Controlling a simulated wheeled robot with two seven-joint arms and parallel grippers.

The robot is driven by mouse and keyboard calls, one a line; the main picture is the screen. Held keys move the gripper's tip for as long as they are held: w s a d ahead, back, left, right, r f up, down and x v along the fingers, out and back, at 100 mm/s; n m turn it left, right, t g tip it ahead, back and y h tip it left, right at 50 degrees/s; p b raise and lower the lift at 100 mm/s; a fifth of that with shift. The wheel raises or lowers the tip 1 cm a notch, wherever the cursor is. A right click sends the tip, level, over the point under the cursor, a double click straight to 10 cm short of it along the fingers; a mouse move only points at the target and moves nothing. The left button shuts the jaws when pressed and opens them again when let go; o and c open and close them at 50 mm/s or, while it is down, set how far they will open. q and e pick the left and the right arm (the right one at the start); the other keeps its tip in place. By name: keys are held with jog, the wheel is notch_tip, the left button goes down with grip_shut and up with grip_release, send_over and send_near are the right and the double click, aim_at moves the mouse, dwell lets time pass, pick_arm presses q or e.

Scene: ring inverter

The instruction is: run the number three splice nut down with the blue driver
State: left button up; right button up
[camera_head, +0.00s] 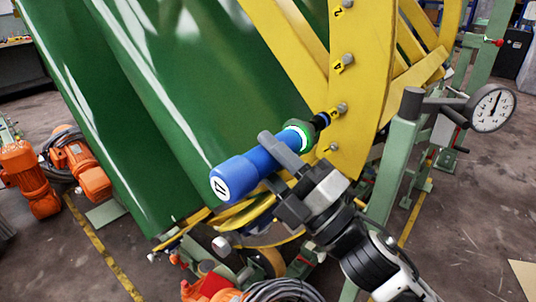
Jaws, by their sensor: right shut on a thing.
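The blue driver (245,172) slants up to the right, with a white end cap marked 17, a glowing green ring and a black socket nose (321,120). My right gripper (272,164) is shut around its blue body. The nose points at a bolt and nut (342,107) on the yellow ring flange (365,90); I cannot tell whether it touches. The yellow tag beside that nut is partly hidden and its number is unreadable. Other nuts stand above (348,60) and below (333,148). My left gripper is out of view.
The large green ribbed body (180,90) fills the left and centre. A dial gauge (490,108) on a pale green stand (392,175) is close on the right. Orange motors (85,165) stand on the floor at left. Open floor shows at lower right.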

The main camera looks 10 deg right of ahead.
aim_at(303, 134)
jog(key=shift+r, duration=0.1)
jog(key=shift+w+d, duration=0.95)
jog(key=shift+d, duration=0.3)
jog(key=shift+w+d, duration=0.9)
jog(key=shift+d, duration=0.3)
jog(key=shift+w+d+b, duration=0.35)
jog(key=shift+d, duration=0.05)
jog(key=shift+w+d+r, duration=0.1)
jog(key=shift+w+d, duration=0.4)
jog(key=shift+d, duration=0.15)
dwell(1.3)
